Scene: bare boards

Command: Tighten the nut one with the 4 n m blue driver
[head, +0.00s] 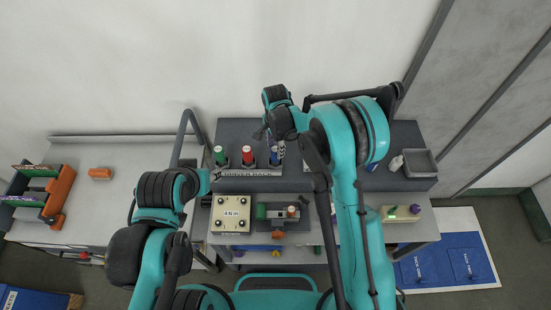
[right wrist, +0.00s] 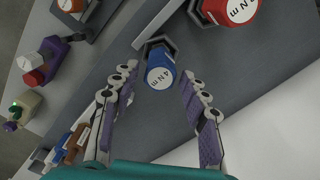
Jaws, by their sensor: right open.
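The blue driver (head: 274,156) stands upright in the driver rack (head: 237,173), right of a red driver (head: 247,155) and a green driver (head: 219,156). In the right wrist view its blue cap (right wrist: 160,72), marked 4 N m, lies between my right gripper's fingertips (right wrist: 158,76). My right gripper (head: 277,146) is open around the blue driver's top, with a gap on both sides. A cream block (head: 231,214) with several corner fasteners sits in front of the rack; I cannot tell which is nut one. My left gripper (head: 209,179) is near the rack's left end, its fingers unclear.
A fixture (head: 277,213) with green and orange parts stands right of the cream block. A grey tray (head: 420,163) is at the bench's right. A red driver (right wrist: 230,10) stands close beside the right gripper.

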